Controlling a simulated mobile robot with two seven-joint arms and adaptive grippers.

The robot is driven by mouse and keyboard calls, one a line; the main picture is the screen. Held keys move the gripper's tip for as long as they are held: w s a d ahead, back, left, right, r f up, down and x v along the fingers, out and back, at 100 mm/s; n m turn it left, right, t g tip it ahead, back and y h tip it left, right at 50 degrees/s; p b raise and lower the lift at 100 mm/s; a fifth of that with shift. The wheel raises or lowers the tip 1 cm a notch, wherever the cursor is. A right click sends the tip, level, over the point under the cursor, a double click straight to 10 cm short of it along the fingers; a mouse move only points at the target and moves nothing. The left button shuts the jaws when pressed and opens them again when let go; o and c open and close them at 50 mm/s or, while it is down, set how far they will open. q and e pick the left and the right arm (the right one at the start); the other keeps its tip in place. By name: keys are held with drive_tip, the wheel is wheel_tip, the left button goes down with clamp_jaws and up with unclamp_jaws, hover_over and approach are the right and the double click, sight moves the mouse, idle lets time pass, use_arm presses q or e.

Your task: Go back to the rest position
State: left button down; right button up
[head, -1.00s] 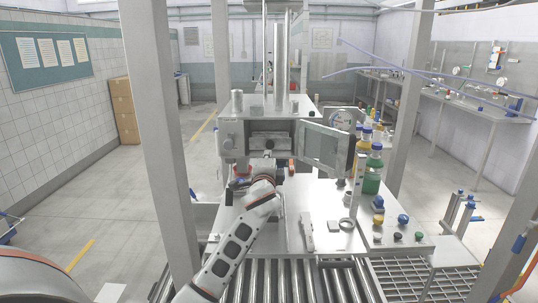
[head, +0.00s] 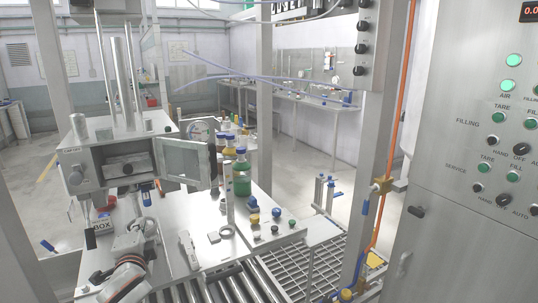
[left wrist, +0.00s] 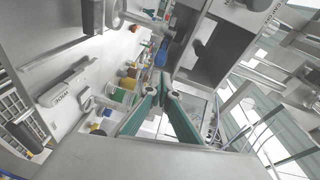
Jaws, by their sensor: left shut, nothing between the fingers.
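My left arm comes in at the lower left of the head view, over the steel worktop (head: 205,252). My left gripper (head: 146,197) is small and partly hidden there, in front of the open steel chamber (head: 88,172). In the left wrist view the two teal fingers of the left gripper (left wrist: 167,97) meet at their tips, with nothing between them. My right gripper does not show in either view.
The chamber's door (head: 183,160) stands open to the right. Bottles, including a green one (head: 241,182), and several coloured caps stand on the worktop. A roller conveyor (head: 235,285) runs in front. A control panel (head: 480,150) and an orange pipe (head: 398,110) are at right.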

use_arm(q)
drive_tip(key=s+d+f+n+g+h, duration=0.1)
drive_tip(key=s+d+f+h, duration=0.1)
drive_tip(key=s+d+f, duration=0.5)
drive_tip(key=s+d+f+n+g+h, duration=0.1)
drive_tip(key=s+d+f+n+h, duration=0.3)
drive_tip(key=f, duration=0.8)
drive_tip(key=s+d+f+m+g+h, duration=0.1)
drive_tip(key=s+d+f, duration=0.1)
drive_tip(key=s+f, duration=0.65)
drive_tip(key=s+d+f+n+g+h, duration=0.1)
drive_tip(key=s+d+f+n, duration=0.1)
drive_tip(key=s, duration=0.4)
drive_tip(key=s+d+f+n+g+h, duration=0.1)
drive_tip(key=s+d+f+n, duration=0.1)
drive_tip(key=s+f, duration=0.3)
drive_tip(key=shift+s+d+f, duration=0.2)
drive_tip(key=shift+s+d, duration=0.25)
drive_tip(key=shift+s, duration=0.15)
